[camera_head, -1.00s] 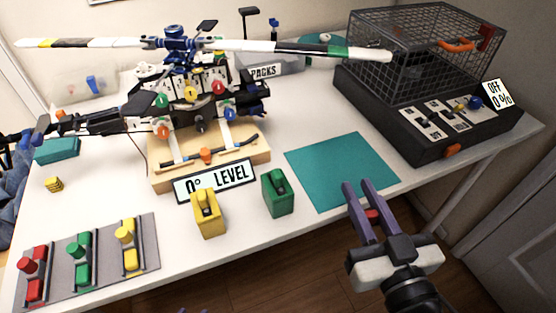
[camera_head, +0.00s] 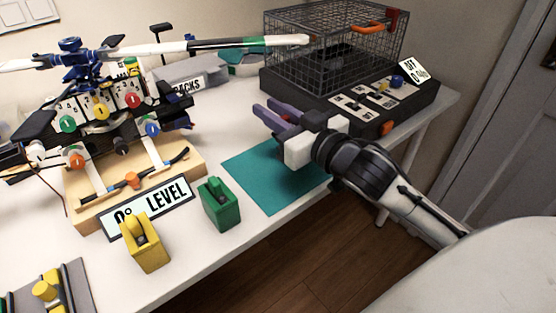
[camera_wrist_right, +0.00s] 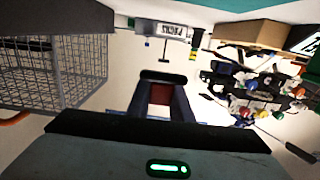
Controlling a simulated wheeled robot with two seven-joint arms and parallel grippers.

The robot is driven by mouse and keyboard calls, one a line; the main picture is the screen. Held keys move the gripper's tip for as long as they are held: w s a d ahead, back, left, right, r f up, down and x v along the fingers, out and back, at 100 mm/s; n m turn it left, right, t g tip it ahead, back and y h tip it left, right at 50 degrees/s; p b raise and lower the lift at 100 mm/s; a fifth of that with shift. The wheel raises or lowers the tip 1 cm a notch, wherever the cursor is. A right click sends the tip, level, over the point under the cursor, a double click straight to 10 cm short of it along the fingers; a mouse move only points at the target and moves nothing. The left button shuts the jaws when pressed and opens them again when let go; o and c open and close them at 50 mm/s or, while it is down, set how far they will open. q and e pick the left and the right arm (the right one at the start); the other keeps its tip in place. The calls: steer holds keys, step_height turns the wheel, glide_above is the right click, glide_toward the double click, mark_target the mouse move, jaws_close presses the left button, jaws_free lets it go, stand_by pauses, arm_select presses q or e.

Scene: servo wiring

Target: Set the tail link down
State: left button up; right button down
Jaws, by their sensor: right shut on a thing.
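My right gripper (camera_head: 271,110) reaches in from the right, above the far part of the teal mat (camera_head: 283,188). In the right wrist view, a dark red piece (camera_wrist_right: 160,96) shows between the fingers, which I take as the tail link. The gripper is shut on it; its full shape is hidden. In the head view the piece is hard to make out, and I cannot tell whether it touches anything below. My left gripper is not in view.
The black box with the wire cage (camera_head: 335,52) stands behind and right of my right gripper. The helicopter model on its wooden base (camera_head: 82,205), the green block (camera_head: 219,203) and the yellow block (camera_head: 144,241) are left. The mat's front part is clear.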

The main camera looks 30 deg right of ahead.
mark_target(273, 156)
step_height(273, 156, down, 8)
steer(key=shift+f+b, duration=0.15)
steer(key=shift+b, duration=1.05)
steer(key=shift+f, duration=0.1)
steer(key=c, duration=1.6)
jaws_free()
steer(key=shift+s, duration=0.25)
steer(key=s, duration=1.1)
steer(key=shift+s+d+r+p, duration=0.3)
steer(key=shift+d+r, duration=0.1)
